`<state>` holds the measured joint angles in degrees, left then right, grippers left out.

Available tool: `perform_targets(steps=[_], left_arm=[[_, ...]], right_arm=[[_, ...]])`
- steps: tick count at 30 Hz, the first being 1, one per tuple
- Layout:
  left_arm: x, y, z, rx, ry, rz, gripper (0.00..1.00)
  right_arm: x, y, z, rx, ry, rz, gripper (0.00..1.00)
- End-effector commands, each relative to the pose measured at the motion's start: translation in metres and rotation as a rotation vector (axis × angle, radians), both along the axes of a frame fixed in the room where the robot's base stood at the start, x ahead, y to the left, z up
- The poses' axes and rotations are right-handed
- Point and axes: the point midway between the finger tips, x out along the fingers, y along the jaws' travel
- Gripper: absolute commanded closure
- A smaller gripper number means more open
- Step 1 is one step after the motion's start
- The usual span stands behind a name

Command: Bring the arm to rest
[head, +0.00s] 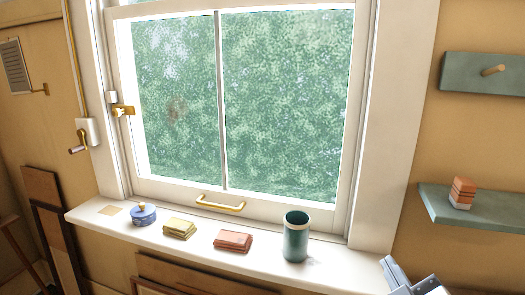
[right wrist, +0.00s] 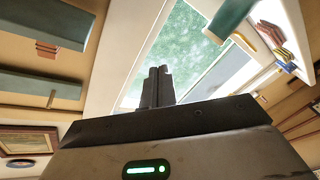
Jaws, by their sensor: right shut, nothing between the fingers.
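My right gripper (head: 408,283) shows at the bottom right of the head view, beside the right end of the window sill. In the right wrist view its fingers (right wrist: 157,86) are together with nothing between them, in front of the window. My left gripper is in neither view.
A green shelf (head: 495,212) with an orange-and-white stack (head: 462,193) juts out at right.

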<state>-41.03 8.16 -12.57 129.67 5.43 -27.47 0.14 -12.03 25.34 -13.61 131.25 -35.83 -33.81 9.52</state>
Motion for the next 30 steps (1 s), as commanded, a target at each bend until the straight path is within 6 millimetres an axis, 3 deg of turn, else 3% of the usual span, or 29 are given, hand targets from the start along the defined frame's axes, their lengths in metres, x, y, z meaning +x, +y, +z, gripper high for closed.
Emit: perform_targets(steps=[3, 6, 9, 15, 23, 30], left_arm=[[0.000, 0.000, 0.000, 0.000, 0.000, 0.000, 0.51], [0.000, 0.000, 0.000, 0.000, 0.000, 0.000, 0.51], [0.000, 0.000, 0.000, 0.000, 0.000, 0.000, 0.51], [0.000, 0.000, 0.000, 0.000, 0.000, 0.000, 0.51], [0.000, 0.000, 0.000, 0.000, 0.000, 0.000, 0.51], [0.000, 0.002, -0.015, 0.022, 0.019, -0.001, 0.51]], right_arm=[[-0.033, -0.018, -0.063, 0.186, 0.301, -0.160, 1.00], [-0.068, -0.020, -0.107, 0.294, 0.534, -0.248, 1.00], [-0.101, -0.016, -0.137, 0.367, 0.720, -0.297, 1.00], [-0.155, -0.001, -0.170, 0.454, 0.988, -0.338, 1.00], [-0.216, 0.020, -0.189, 0.529, 1.267, -0.347, 1.00], [-0.188, 0.033, -0.208, 0.559, 1.138, -0.259, 1.00]])
